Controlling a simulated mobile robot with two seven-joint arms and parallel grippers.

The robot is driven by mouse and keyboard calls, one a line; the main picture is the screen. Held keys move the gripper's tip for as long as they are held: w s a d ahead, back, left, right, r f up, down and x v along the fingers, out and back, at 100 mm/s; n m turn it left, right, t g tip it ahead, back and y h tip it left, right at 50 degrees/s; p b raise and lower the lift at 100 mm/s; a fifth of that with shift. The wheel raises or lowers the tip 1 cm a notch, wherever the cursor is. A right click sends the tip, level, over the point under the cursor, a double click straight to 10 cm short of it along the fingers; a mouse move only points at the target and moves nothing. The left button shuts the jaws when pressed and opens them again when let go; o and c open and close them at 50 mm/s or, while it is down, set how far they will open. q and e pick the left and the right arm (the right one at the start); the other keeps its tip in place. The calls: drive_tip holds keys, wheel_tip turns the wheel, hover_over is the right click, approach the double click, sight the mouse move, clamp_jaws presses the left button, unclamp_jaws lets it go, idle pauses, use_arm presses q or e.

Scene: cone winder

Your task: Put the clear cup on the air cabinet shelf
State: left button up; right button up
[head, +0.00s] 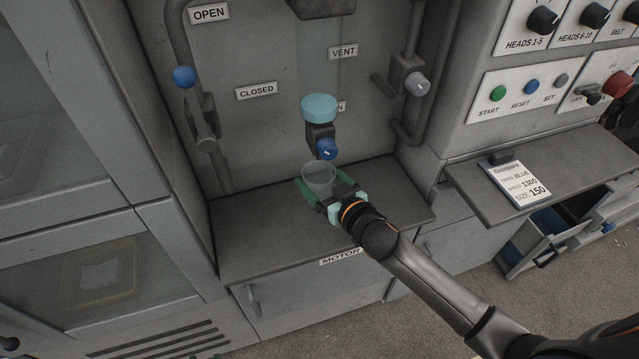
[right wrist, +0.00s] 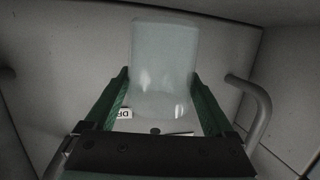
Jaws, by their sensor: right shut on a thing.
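The clear cup (head: 319,179) is upright between the green fingers of my right gripper (head: 322,190). It is at the air cabinet shelf (head: 262,232), below the blue knob; I cannot tell whether its base touches the shelf. In the right wrist view the cup (right wrist: 163,70) stands between the two fingers of the right gripper (right wrist: 164,98), which is shut on it. My left gripper is not in view.
The shelf's left part is bare. An open drawer (head: 537,243) is at right.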

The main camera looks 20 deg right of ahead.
drive_tip(key=shift+f, duration=0.85)
drive_tip(key=shift+f, duration=0.1)
drive_tip(key=shift+f+b, duration=0.4)
drive_tip(key=shift+f, duration=0.1)
